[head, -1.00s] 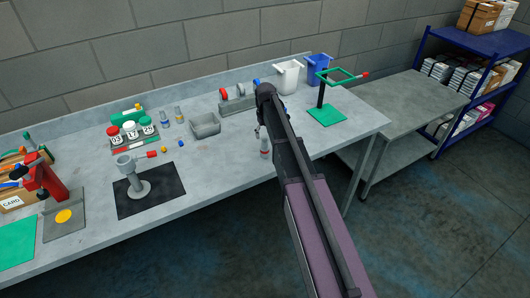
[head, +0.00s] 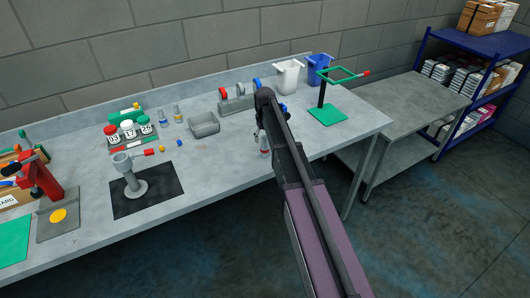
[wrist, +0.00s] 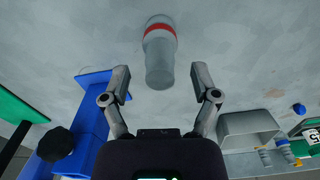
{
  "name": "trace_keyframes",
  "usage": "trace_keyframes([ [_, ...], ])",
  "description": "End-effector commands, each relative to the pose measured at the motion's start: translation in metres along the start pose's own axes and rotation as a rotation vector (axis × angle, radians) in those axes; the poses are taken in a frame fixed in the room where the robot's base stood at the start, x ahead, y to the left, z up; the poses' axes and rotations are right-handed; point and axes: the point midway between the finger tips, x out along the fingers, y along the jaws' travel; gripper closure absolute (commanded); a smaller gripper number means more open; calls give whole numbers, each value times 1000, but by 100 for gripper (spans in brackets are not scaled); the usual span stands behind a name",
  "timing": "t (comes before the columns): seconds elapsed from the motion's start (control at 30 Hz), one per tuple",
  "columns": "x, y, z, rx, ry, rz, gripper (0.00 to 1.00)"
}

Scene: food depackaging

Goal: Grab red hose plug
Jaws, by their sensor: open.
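A grey cylindrical piece with a red band (wrist: 160,30) is on the table in the wrist view; I take it to be the red hose plug. It also shows in the head view (head: 264,144), just left of my arm. In the wrist view my gripper (wrist: 160,82) is open, its two fingers apart on either side of the piece's near end. The piece lies mostly beyond the fingertips and nothing is held. I cannot tell whether a finger touches it.
A blue fixture with a black knob (wrist: 55,143) stands close left of my gripper in the wrist view. A grey tray (wrist: 247,124) is on the right. In the head view, a green frame stand (head: 327,113) stands right of my arm.

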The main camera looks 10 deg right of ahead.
Motion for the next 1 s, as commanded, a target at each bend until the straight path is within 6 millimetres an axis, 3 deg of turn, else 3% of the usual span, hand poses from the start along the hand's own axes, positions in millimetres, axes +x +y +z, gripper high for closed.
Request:
trace_keyframes([
  [0.23,18,0,0,0,0,0,22],
  [0.93,18,0,0,0,0,0,22],
  [1.0,18,0,0,0,0,0,43],
])
